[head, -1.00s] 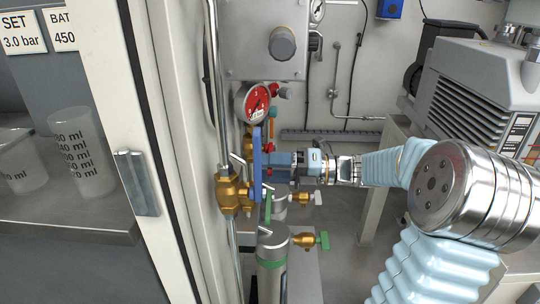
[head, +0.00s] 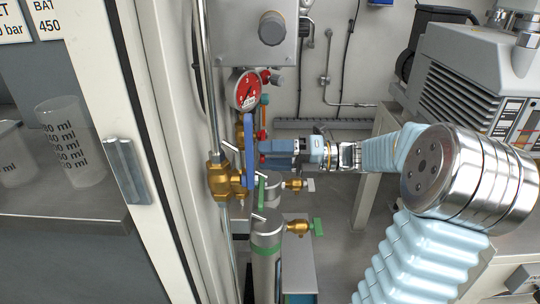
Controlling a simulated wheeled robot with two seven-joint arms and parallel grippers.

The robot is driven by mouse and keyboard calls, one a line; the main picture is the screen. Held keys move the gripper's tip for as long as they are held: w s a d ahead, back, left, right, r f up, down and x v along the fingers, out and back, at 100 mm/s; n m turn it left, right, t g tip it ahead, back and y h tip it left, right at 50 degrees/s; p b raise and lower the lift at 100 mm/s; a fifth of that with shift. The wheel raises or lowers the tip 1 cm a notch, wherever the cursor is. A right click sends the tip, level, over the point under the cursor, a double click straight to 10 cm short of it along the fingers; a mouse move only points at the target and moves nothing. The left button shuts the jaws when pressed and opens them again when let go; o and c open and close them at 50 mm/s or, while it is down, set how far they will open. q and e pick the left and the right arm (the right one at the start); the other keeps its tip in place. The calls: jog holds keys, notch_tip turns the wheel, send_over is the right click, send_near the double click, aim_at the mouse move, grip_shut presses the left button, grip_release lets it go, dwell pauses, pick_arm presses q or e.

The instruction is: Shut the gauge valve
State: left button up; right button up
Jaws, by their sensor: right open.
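A round red-faced gauge (head: 247,90) shows below the grey wall box. Just below and behind it are a brass fitting and a small red handle (head: 262,119). A brass valve (head: 222,180) sits on the vertical steel pipe, with a long blue lever (head: 249,150) standing nearly upright. I cannot tell for sure which is the gauge valve. My right gripper (head: 264,153) comes in from the right, level with the blue lever and just right of it in the picture. It is open; its tips are partly hidden, and contact cannot be told. My left gripper is out of view.
Below are a brass valve with a pale handle (head: 311,185) and one with a green handle (head: 318,227), beside a steel cylinder (head: 267,260). A white cabinet frame (head: 150,150) closes off the left. A pump (head: 475,80) stands on a bench at right.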

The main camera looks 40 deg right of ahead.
jog(key=shift+v, duration=3)
